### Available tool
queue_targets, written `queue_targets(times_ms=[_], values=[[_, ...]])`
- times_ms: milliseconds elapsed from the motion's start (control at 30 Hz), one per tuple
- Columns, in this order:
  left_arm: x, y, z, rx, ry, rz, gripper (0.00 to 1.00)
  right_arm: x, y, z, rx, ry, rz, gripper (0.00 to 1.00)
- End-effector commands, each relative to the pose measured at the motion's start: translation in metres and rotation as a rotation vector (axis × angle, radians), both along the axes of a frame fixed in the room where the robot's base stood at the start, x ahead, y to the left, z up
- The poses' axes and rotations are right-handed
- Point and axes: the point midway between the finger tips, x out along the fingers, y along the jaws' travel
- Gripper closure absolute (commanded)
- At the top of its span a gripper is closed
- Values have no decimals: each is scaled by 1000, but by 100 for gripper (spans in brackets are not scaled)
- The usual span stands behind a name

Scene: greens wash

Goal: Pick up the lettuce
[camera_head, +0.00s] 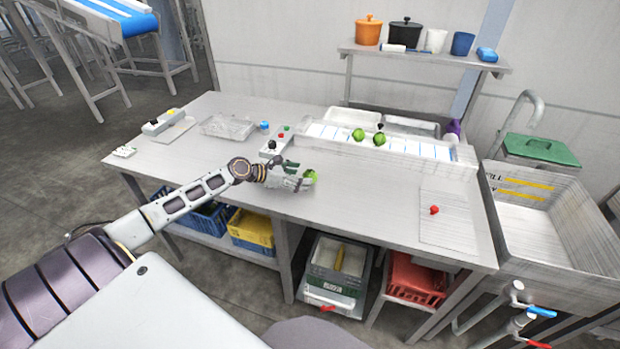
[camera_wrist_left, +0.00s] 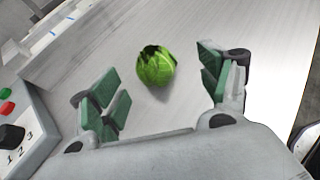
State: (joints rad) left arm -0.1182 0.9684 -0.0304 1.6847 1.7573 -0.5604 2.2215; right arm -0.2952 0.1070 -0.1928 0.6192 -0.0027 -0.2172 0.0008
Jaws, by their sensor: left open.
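A small green lettuce (camera_head: 310,176) lies on the metal table, just beyond the fingertips of my left gripper (camera_head: 296,180). In the left wrist view the lettuce (camera_wrist_left: 156,66) sits upright on the bare table, ahead of and between the spread green finger pads of my left gripper (camera_wrist_left: 160,90). The fingers are open with nothing between them, and they do not touch the lettuce. Two more green heads, one on the left (camera_head: 358,134) and one on the right (camera_head: 379,138), rest on the white strip at the back of the table. My right gripper is not in view.
A control box (camera_head: 276,146) with coloured buttons stands left of the gripper. A clear tray (camera_head: 228,127) lies at the back left. A red item (camera_head: 434,210) lies on a pale board (camera_head: 450,232) at right. A deep sink (camera_head: 545,225) adjoins the table. The front middle is clear.

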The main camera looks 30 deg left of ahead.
Motion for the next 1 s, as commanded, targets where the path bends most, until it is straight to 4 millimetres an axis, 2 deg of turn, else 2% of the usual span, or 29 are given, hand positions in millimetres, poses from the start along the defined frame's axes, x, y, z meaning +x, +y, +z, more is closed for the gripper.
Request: queue_targets(times_ms=[433, 1000], values=[[4, -1, -2, -1, 0, 0, 23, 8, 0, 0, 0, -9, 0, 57], [30, -10, -12, 0, 0, -1, 23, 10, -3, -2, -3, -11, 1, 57]])
